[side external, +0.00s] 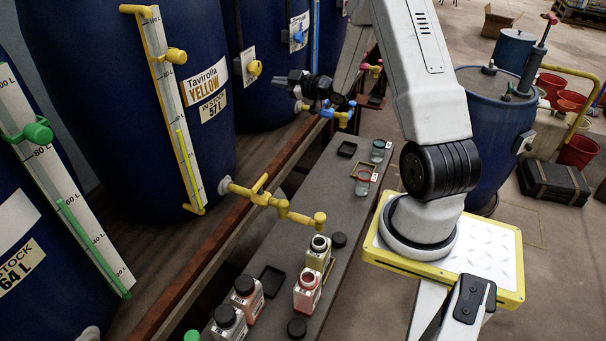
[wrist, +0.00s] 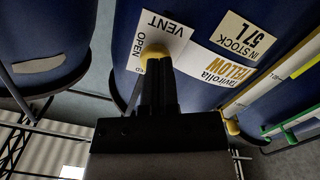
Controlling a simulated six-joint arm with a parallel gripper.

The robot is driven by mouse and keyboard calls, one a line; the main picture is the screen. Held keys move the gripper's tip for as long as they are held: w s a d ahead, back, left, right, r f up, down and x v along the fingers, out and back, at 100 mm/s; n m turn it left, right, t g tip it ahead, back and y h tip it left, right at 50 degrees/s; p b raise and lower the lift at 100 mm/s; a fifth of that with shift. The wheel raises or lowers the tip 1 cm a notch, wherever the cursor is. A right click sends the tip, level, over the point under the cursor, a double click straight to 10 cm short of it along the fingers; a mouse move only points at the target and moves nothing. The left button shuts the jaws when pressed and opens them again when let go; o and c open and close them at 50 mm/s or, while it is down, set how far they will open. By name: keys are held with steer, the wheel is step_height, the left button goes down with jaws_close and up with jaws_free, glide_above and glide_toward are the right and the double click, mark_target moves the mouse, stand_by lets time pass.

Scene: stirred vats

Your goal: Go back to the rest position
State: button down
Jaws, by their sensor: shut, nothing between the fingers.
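My gripper (side external: 277,82) is black and shut, with nothing between its fingers. In the side view it points left, a little to the right of the yellow vent knob (side external: 254,67) at the edge of the yellow-stock vat (side external: 110,100). In the wrist view the shut fingers (wrist: 158,82) point at the yellow knob (wrist: 154,54) on the white VENT plate (wrist: 143,28). They overlap its lower edge in the picture; I cannot tell whether they touch. The Tavirolla Yellow label (wrist: 230,68) is beside it.
A grey bench (side external: 345,200) runs below my arm. It carries red-and-white bottles (side external: 307,291), dark-capped bottles (side external: 229,323) and glass jars (side external: 378,151). A yellow tap (side external: 290,212) juts over it. Blue vats line the left; a blue drum (side external: 490,120) stands at right.

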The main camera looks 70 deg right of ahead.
steer(key=a+f+m+g+h, duration=0.1)
steer(key=a+m+g, duration=0.45)
steer(key=a, duration=0.95)
steer(key=s+a+f+g+y, duration=0.1)
steer(key=s+a+f+g, duration=0.1)
steer(key=s+a+g, duration=0.7)
steer(key=s+a, duration=0.6)
steer(key=a, duration=0.2)
steer(key=shift+f+y, duration=0.3)
steer(key=shift+f, duration=0.05)
